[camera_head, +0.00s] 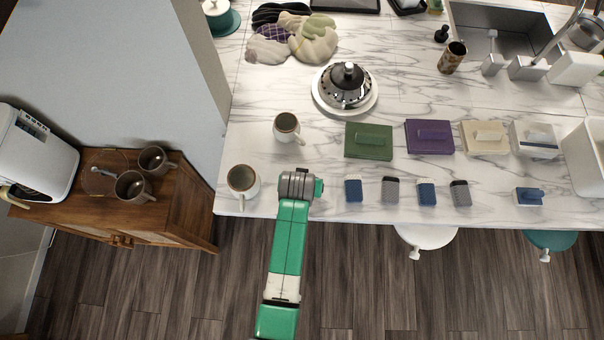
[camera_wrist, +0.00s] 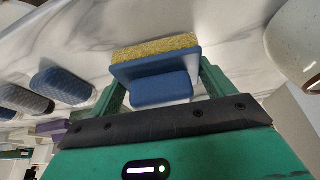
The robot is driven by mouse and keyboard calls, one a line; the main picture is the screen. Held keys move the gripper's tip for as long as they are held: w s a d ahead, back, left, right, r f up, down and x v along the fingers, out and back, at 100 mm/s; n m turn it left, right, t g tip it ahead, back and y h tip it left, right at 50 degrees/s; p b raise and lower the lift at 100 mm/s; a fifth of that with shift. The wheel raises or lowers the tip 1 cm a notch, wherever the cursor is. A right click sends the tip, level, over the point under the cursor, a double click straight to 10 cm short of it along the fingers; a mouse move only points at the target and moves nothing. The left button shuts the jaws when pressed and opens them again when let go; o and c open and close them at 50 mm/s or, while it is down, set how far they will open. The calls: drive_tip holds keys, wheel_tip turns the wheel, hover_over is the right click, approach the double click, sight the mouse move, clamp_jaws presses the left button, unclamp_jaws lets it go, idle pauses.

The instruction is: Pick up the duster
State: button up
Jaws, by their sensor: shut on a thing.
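The duster (camera_wrist: 157,70) shows in the wrist view as a blue plate with a blue block handle and a yellow sponge pad on its far side. My gripper (camera_wrist: 163,84) has its green fingers at both sides of the handle and is shut on it. The pad faces the marble countertop (camera_wrist: 75,38); I cannot tell whether it touches it. In the head view my gripper (camera_head: 301,186) is over the front edge of the counter, and the duster is hidden under it.
A speckled mug (camera_head: 243,181) stands left of my gripper, and another mug (camera_head: 287,127) stands behind it. To the right are a blue block (camera_head: 354,190), a grey block (camera_head: 390,190) and several similar things. A green box (camera_head: 368,141) lies behind them.

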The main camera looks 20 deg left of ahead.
wheel_tip(320, 180, up, 3)
drive_tip(key=shift+f, duration=0.2)
drive_tip(key=s+d+r, duration=0.1)
drive_tip(key=s+d, duration=0.3)
drive_tip(key=s, duration=1.1)
drive_tip(key=shift+s+d+r+b, duration=0.2)
drive_tip(key=shift+b, duration=0.15)
